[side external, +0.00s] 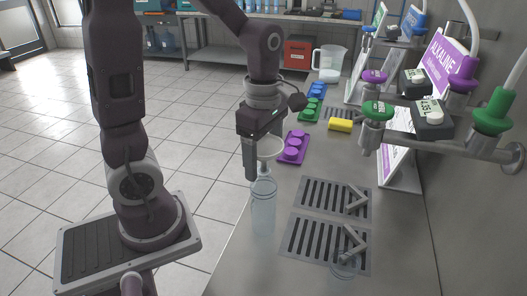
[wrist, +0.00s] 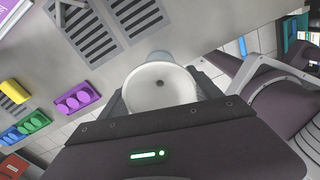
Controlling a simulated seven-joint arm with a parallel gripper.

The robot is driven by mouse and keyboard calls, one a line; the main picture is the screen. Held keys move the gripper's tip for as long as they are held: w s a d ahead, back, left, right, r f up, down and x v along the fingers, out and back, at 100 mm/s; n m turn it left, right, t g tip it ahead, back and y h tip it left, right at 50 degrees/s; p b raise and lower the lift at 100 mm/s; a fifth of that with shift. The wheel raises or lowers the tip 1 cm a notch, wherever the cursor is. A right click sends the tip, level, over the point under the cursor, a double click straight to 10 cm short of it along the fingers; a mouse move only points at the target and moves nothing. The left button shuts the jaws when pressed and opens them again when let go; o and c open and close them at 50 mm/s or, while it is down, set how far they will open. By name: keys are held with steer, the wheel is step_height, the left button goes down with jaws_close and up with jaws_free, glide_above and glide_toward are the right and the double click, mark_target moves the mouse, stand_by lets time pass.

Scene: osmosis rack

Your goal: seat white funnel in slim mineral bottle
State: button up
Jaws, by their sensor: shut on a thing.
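The white funnel (side external: 271,149) is held in my gripper (side external: 258,160), which is shut on it. In the wrist view the funnel (wrist: 159,88) opens toward the camera between my fingers (wrist: 160,97), and its drain hole shows. The slim mineral bottle (side external: 263,208) is clear and bluish and stands upright near the table's left edge. The funnel's lower end is at the bottle mouth in the side view; I cannot tell whether the spout is inside. In the wrist view only a bit of the bottle (wrist: 157,56) shows behind the funnel.
Purple caps in a tray (side external: 292,148), a yellow sponge (side external: 340,125) and a clear pitcher (side external: 328,62) sit farther back. Drain grates (side external: 335,197) lie to the right. A clear vessel (side external: 343,266) stands on the near grate. Taps (side external: 376,112) overhang the right side.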

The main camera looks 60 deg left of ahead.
stand_by(0.4)
steer(key=shift+f, duration=0.5)
steer(key=o, duration=1.4)
step_height(320, 180, up, 7)
steer(key=shift+r, duration=0.1)
